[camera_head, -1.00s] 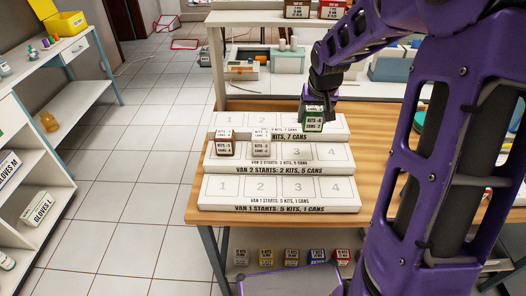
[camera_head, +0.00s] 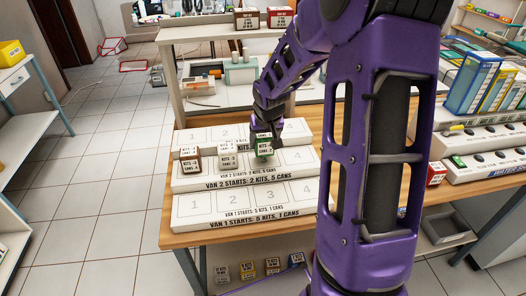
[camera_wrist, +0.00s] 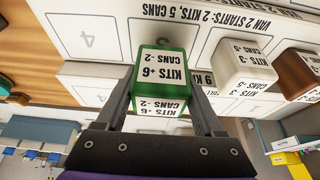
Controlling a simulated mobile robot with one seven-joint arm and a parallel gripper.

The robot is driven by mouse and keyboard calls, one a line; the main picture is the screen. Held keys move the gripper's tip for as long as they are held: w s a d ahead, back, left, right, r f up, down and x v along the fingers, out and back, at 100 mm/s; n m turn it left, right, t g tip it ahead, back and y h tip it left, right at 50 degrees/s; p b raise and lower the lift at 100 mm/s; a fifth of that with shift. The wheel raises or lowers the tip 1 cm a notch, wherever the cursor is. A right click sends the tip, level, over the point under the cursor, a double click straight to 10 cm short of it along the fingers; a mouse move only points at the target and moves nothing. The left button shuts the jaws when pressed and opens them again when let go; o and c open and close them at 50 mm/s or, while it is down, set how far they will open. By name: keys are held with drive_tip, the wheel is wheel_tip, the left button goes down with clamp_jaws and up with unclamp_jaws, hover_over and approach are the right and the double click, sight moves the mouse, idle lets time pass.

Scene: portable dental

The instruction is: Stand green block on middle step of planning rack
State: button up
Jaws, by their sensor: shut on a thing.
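In the wrist view the green block (camera_wrist: 162,68) sits between the two fingers. It is at the third place of the middle step of the white planning rack (camera_head: 245,180), right of a white block (camera_head: 227,157) and a brown block (camera_head: 190,163). Place 4 (camera_wrist: 87,40) beside it is empty. I cannot tell whether the green block's base touches the step.
The rack's lower step (camera_head: 245,203) is bare. The upper step (camera_head: 190,135) is partly hidden by my arm and shows no blocks. Several small blocks (camera_head: 247,269) stand on a shelf below the table. Boxes (camera_head: 475,85) and a red block (camera_head: 437,172) stand to the right.

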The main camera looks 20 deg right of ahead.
sight(264, 150)
drive_tip(key=shift+f+b, duration=0.35)
drive_tip(key=shift+f, duration=1.3)
drive_tip(key=o, duration=1.4)
drive_tip(key=shift+s+r, duration=0.1)
drive_tip(key=shift+r, duration=0.35)
drive_tip(key=p+v, duration=0.3)
drive_tip(key=v, duration=0.8)
drive_tip(key=shift+s+r, duration=0.15)
